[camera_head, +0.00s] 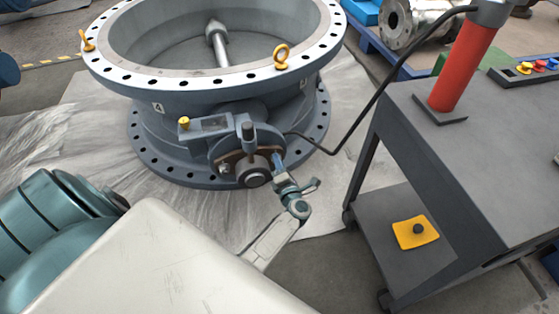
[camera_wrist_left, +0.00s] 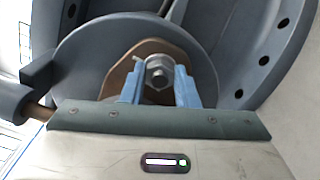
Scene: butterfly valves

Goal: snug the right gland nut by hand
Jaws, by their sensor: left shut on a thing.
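The big blue-grey butterfly valve (camera_head: 165,125) lies flat with its stem end (camera_head: 256,178) facing me. My left gripper (camera_head: 279,163) is at the right side of the stem end, its blue fingers pointing at the gland. In the left wrist view, the fingers (camera_wrist_left: 158,85) are closed on either side of the right gland nut (camera_wrist_left: 158,74), which sits on a brown gland plate (camera_wrist_left: 137,68). In the head view the fingers cover this nut. The left gland nut (camera_head: 225,168) shows free on the other side. My right gripper is not in view.
A dark cart (camera_head: 450,140) with a red post (camera_head: 465,65) stands close on the right, a yellow pad (camera_head: 415,232) on its lower shelf. A black cable (camera_head: 370,105) runs from the post to the valve. Plastic sheet (camera_head: 90,150) covers the floor around the valve.

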